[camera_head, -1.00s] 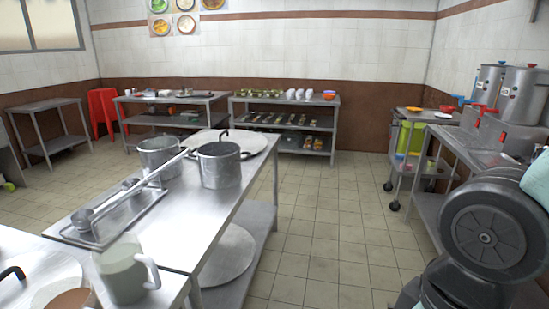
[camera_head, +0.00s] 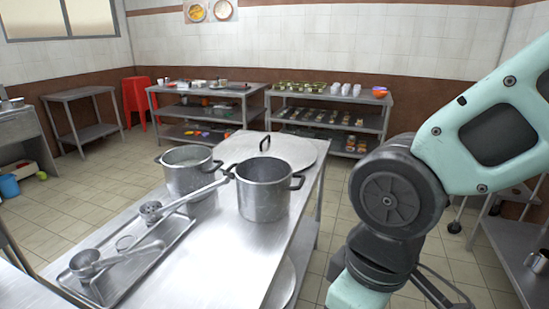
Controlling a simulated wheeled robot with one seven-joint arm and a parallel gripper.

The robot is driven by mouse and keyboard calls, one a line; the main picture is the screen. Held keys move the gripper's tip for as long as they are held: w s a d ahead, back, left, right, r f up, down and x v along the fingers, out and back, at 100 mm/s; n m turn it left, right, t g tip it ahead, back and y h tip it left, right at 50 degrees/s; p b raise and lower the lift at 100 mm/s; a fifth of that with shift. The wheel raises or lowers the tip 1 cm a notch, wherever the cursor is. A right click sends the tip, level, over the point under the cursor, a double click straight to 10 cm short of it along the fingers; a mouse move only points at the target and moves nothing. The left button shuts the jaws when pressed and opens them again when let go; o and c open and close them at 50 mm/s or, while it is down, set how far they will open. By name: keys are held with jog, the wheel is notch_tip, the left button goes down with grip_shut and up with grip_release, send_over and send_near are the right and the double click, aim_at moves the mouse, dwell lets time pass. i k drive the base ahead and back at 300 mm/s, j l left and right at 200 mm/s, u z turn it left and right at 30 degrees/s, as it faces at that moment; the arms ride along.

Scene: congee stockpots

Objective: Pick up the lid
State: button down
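A large round metal lid (camera_head: 296,150) with a dark upright handle lies at the far end of the steel table (camera_head: 205,262), behind the pots. A metal pot (camera_head: 263,198) with dark side handles stands in front of the lid and hides part of its near edge. Another pot (camera_head: 190,178) stands to the left of it, and its inside shows pale. Another round disc (camera_head: 282,287), perhaps a lid, shows in part on the shelf below. My arm is raised at the right of the view, to the right of the table. My gripper is not in view.
A tray (camera_head: 118,280) with ladles lies at the table's left side, one long handle reaching toward the pots. Shelves with bowls (camera_head: 330,95) and a red stool (camera_head: 138,100) stand by the back wall. Tiled floor is free left of the table.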

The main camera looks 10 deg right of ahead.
aim_at(300, 153)
jog(key=i+u, duration=0.25)
jog(key=u, duration=1.2)
jog(key=i+l+u, duration=0.2)
jog(key=l, duration=0.45)
jog(key=i+l, duration=0.1)
jog(key=l, duration=0.6)
jog(key=i+l, duration=0.1)
jog(key=l, duration=0.55)
jog(key=i+l, duration=0.1)
jog(key=l, duration=0.6)
jog(key=i+l, duration=0.1)
jog(key=l, duration=0.6)
jog(key=i+l, duration=0.1)
jog(key=l, duration=0.55)
jog(key=i+l, duration=0.1)
jog(key=l, duration=0.6)
